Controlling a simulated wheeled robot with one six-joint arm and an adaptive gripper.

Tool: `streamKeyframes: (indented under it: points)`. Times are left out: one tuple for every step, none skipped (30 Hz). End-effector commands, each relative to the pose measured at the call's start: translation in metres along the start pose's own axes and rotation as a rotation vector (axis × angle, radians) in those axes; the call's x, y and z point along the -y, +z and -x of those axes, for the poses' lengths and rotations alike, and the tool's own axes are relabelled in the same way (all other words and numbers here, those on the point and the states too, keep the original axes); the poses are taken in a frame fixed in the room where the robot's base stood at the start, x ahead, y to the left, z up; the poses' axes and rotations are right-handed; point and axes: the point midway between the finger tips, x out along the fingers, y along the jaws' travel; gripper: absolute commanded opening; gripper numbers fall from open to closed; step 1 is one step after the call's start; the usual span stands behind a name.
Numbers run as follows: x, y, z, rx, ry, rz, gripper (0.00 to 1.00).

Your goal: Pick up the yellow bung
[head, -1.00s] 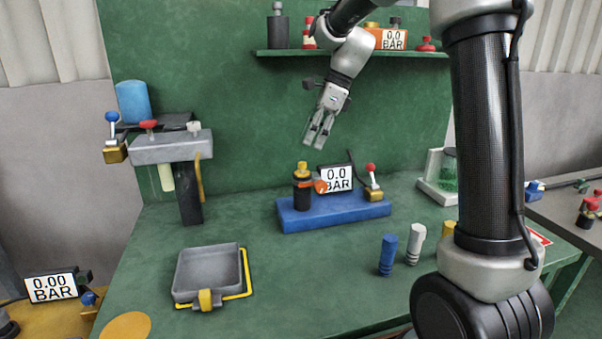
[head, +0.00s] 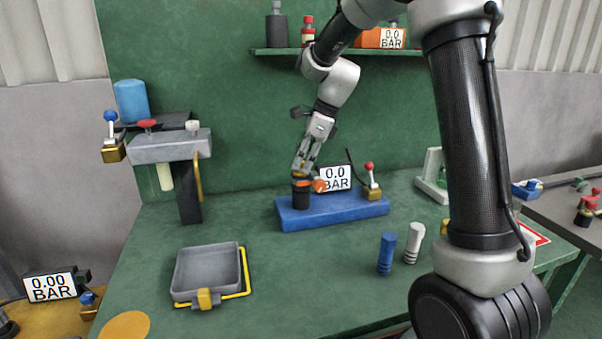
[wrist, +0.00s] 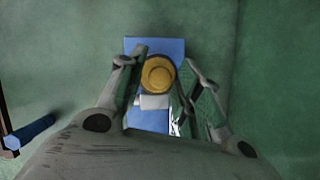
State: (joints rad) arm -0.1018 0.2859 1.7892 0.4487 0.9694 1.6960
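A yellow bung with a round top sits upright in a black cylinder (head: 301,195) on the blue base (head: 335,212). In the wrist view the yellow bung (wrist: 158,74) lies between the fingers of my gripper (wrist: 164,62). The fingers are open, one on each side, with a visible gap on the right. In the head view my gripper (head: 301,167) is just above the black cylinder and its fingers hide most of the bung. Contact cannot be told. Another yellow piece (head: 445,226) stands partly hidden behind my arm.
The blue base also carries a pressure display (head: 335,178), an orange part (head: 319,186) and a red-knobbed lever (head: 370,175). A blue ribbed plug (head: 386,254) and a white one (head: 413,243) stand at right. A grey tray (head: 208,252) is at left. The front middle bench is clear.

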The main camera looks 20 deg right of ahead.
Motion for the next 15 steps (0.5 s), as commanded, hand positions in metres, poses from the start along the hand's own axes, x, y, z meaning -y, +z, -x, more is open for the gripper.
streamKeyframes:
  points:
    - [0.0001, 0.0000, 0.0002, 0.000, 0.000, 0.000, 0.18]
    - [0.0000, -0.0001, 0.0002, 0.000, 0.000, 0.000, 0.13]
    - [0.0000, -0.0001, 0.0002, 0.000, 0.000, 0.000, 0.06]
    - [0.0000, -0.0001, 0.0002, 0.000, 0.000, 0.000, 0.00]
    - [0.0000, -0.0001, 0.0002, 0.000, 0.000, 0.000, 0.00]
    - [0.0000, -0.0001, 0.0003, 0.000, 0.000, 0.000, 0.00]
    - [0.0000, 0.0000, 0.0003, 0.000, 0.000, 0.000, 0.00]
    - [0.0000, -0.0001, 0.0003, 0.000, 0.000, 0.000, 0.00]
    - [0.0000, -0.0001, 0.0003, 0.000, 0.000, 0.000, 0.00]
    - [0.0000, -0.0001, 0.0003, 0.000, 0.000, 0.000, 0.00]
    - [0.0000, -0.0001, 0.0003, 0.000, 0.000, 0.000, 0.00]
    - [0.0001, 0.0002, 0.0008, 0.000, 0.000, 0.000, 0.00]
    - [0.0001, 0.0006, 0.0017, 0.000, 0.000, 0.000, 0.00]
    - [0.0002, 0.0013, 0.0033, 0.000, -0.001, 0.001, 0.00]
    - [0.0002, 0.0027, 0.0068, 0.000, -0.001, 0.001, 0.00]
